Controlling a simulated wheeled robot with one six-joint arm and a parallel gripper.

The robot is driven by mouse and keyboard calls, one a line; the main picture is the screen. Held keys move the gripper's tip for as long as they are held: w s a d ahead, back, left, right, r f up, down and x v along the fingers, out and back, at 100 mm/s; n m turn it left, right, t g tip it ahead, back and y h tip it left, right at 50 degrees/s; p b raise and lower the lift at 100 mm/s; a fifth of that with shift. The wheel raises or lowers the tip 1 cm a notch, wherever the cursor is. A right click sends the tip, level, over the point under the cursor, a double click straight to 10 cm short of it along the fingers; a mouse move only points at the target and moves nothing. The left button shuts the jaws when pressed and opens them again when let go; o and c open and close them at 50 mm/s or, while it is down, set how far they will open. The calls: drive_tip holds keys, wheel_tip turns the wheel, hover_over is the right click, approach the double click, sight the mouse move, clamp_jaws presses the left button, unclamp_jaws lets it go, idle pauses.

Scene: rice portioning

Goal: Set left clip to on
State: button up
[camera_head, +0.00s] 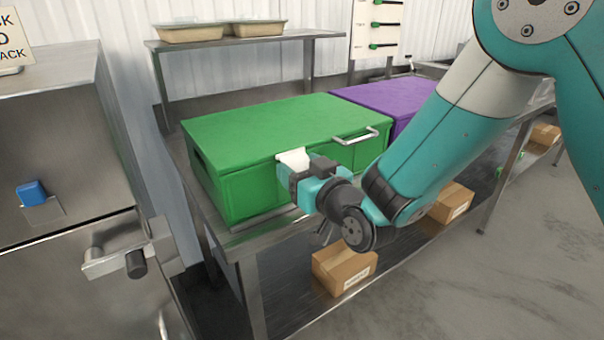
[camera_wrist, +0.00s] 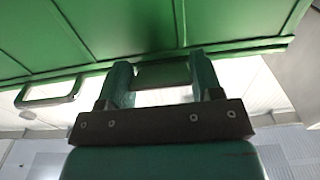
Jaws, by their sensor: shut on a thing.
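A green lidded box (camera_head: 240,190) stands on the steel table, and its front fills the top of the wrist view (camera_wrist: 115,25). A white piece (camera_head: 294,158), apparently the left clip, is at its upper front edge, left of the metal handle (camera_head: 357,135). My gripper (camera_head: 288,178) is at the box front, right at this clip. In the wrist view my gripper's two teal fingers (camera_wrist: 162,72) are shut on the clip at the lid's edge. The fingers hide part of it, and I cannot tell whether it is on or off. The lid lies flat on the box.
A purple box (camera_head: 385,98) stands right of the green one. A shelf (camera_head: 240,43) with two pans is behind. A steel machine (camera_head: 60,150) is at the left. Cardboard boxes (camera_head: 343,267) sit on the lower shelf (camera_head: 300,310). The floor at the right is clear.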

drive_tip(key=f+t+b, duration=0.1)
drive_tip(key=b, duration=0.4)
drive_tip(key=shift+w+f+y, duration=0.1)
drive_tip(key=shift+w+y, duration=0.05)
drive_tip(key=shift+y, duration=0.15)
drive_tip(key=b, duration=0.2)
drive_tip(key=shift+f+t+b, duration=0.1)
drive_tip(key=shift+t+b, duration=0.2)
drive_tip(key=shift+b, duration=0.1)
drive_tip(key=t+y+b, duration=0.1)
drive_tip(key=b, duration=0.5)
drive_tip(key=shift+w+a+f, duration=0.15)
drive_tip(key=shift+w+f, duration=0.05)
drive_tip(key=b, duration=0.2)
drive_tip(key=shift+t+y+b, duration=0.3)
drive_tip(key=shift+t, duration=0.1)
drive_tip(key=shift+w+r+b, duration=0.1)
drive_tip(key=shift+r+b, duration=0.1)
drive_tip(key=shift+b, duration=0.25)
drive_tip(key=shift+r, duration=0.1)
drive_tip(key=o, duration=0.9)
